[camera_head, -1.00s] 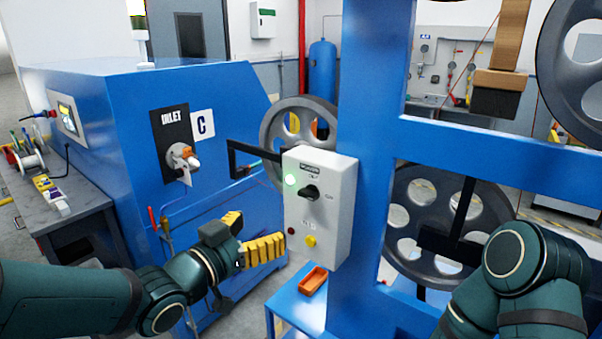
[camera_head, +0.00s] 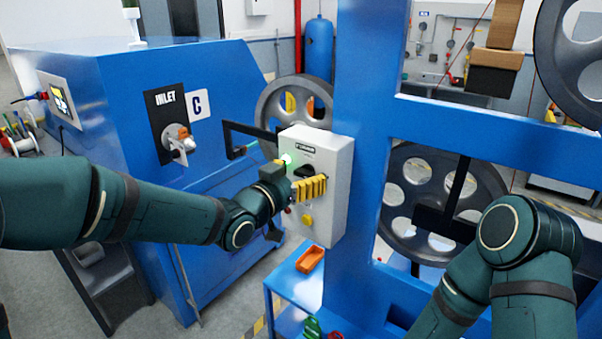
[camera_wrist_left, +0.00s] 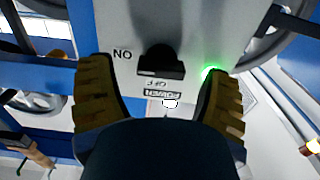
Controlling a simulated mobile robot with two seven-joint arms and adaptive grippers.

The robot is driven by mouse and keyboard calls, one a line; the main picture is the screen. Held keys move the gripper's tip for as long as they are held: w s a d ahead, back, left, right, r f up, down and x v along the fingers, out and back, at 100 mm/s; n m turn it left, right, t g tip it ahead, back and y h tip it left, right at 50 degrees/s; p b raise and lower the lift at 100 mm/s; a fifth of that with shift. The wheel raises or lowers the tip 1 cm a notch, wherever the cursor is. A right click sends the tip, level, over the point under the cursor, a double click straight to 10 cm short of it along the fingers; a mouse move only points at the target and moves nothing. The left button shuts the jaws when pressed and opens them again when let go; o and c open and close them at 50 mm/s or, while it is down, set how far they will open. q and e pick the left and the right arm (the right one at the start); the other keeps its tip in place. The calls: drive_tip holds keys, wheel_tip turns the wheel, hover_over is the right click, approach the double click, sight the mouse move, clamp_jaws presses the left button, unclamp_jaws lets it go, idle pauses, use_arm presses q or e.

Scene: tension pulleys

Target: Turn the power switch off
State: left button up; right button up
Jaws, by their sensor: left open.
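The power switch is a black rotary knob (camera_wrist_left: 162,62) on a white control box (camera_head: 338,185) fixed to the blue frame. ON and OFF labels show beside the knob in the left wrist view, upside down. A green lamp (camera_head: 287,159) on the box is lit; its glow also shows in the left wrist view (camera_wrist_left: 210,73). My left gripper (camera_head: 294,178) is open in front of the box, its yellow-padded fingers on either side of the knob, with no clear contact. In the head view, the fingers partly hide the knob. My right gripper is out of view.
A yellow button (camera_head: 307,219) sits low on the box. An orange tray (camera_head: 310,259) lies on the blue stand below. The blue machine (camera_head: 115,110) with its inlet valve (camera_head: 178,143) stands left of the box. Large pulley wheels stand behind and right of it.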

use_arm(q)
drive_tip(key=shift+w+d, duration=0.1)
drive_tip(key=shift+w, duration=0.05)
drive_tip(key=c, duration=1.2)
